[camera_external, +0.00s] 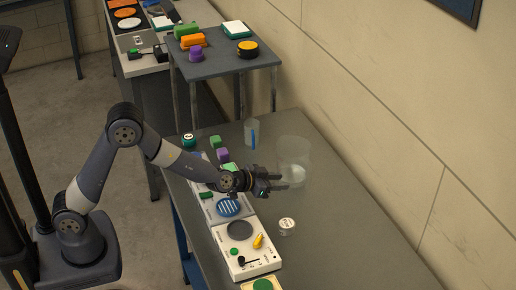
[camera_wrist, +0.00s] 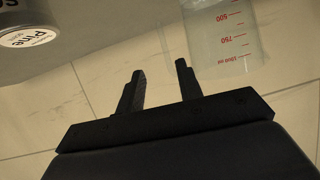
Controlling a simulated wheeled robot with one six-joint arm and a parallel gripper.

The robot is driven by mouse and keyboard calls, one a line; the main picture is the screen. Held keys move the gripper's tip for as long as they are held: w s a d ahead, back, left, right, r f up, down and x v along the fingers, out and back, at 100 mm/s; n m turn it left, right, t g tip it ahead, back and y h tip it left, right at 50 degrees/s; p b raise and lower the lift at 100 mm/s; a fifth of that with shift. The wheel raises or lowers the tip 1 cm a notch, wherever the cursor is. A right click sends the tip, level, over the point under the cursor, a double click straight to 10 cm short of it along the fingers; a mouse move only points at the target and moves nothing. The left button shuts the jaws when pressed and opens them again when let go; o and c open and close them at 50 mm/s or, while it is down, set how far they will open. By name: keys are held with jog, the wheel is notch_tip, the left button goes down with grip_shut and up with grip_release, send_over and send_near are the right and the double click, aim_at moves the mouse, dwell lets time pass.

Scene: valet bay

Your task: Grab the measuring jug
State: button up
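My gripper (camera_external: 284,180) reaches out over the table, with its fingers apart and nothing between them. In the wrist view the open fingers (camera_wrist: 160,75) point upward in the picture. A clear vessel with red volume marks, the measuring jug (camera_wrist: 228,35), is just beyond and right of the fingers there. It appears upside down and is cut off by the top edge. In the external view it seems to be the large clear container (camera_external: 294,150) at the fingertips. The marks are too small to read there, and I cannot tell whether the fingers touch it.
A white-lidded jar (camera_external: 287,225) stands near the gripper; it also shows in the wrist view (camera_wrist: 27,25), with "Pine" on its label. A small clear container with a blue part (camera_external: 250,130) stands farther back. Panels (camera_external: 229,222) lie below my arm. The wall is behind the table.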

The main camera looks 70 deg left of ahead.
aim_at(295, 166)
jog(key=p+x, duration=0.1)
jog(key=x, duration=0.4)
jog(key=shift+w+a, duration=0.1)
jog(key=shift+w, duration=0.1)
jog(key=shift+a+p+x, duration=0.15)
jog(key=shift+p+x, duration=0.25)
jog(key=shift+x, duration=0.9)
jog(key=shift+a+p+x, duration=0.1)
jog(key=shift+p+x, duration=0.3)
jog(key=shift+x, duration=0.95)
grip_shut()
jog(key=shift+r, duration=0.15)
